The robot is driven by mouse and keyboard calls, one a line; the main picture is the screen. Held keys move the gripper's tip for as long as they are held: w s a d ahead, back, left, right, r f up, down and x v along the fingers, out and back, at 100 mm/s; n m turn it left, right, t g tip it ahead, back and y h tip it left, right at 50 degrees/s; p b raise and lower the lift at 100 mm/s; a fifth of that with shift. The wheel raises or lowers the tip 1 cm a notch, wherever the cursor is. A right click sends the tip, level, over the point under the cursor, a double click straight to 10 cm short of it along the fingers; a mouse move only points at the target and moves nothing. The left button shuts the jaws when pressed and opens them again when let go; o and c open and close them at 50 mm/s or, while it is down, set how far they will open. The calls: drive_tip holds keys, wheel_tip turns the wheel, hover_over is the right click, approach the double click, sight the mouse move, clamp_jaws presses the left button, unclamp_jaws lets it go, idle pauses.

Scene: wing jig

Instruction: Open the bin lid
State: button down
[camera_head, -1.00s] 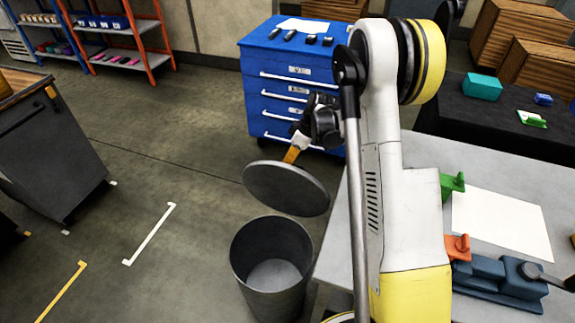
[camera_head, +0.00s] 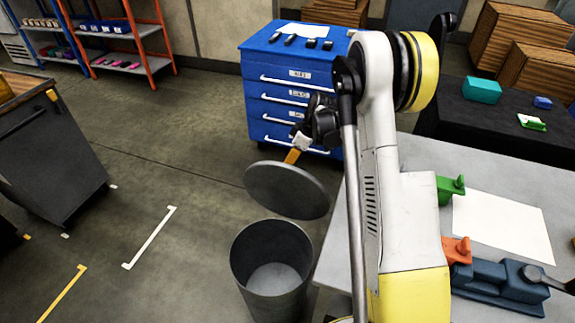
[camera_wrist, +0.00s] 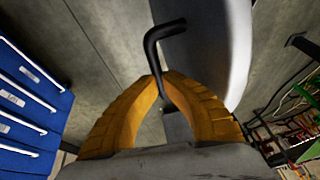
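The bin (camera_head: 247,268) stands on the floor with its mouth open, and its empty inside shows. The round grey lid (camera_head: 287,190) is off the bin, tilted in the air above and behind its rim. My gripper (camera_head: 292,157) is at the lid's upper side; its orange fingers reach down to the lid. In the wrist view, the orange fingers (camera_wrist: 160,80) close together on a dark bent handle (camera_wrist: 158,46). The broad grey surface of the lid (camera_wrist: 205,35) shows beyond them. The exact contact on the handle is partly hidden.
A blue drawer cabinet (camera_head: 262,100) stands behind my gripper. A grey worktable (camera_head: 410,155) with clamps and a white sheet is right of the bin. A dark cart (camera_head: 45,150) stands at far left. The floor left of the bin is clear.

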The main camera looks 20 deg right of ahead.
drive_tip(key=w+d+f, duration=0.2)
drive_tip(key=w+d, duration=0.2)
drive_tip(key=d, duration=0.1)
drive_tip(key=shift+w+y+b, duration=0.3)
drive_tip(key=shift+w, duration=0.05)
drive_tip(key=c, duration=1.5)
unclamp_jaws()
drive_tip(key=shift+w+f+g, duration=0.1)
drive_tip(key=shift+f+g, duration=0.05)
drive_tip(key=shift+g, duration=0.15)
drive_tip(key=shift+o, duration=0.2)
drive_tip(key=v, duration=1.2)
drive_tip(key=shift+a, duration=0.15)
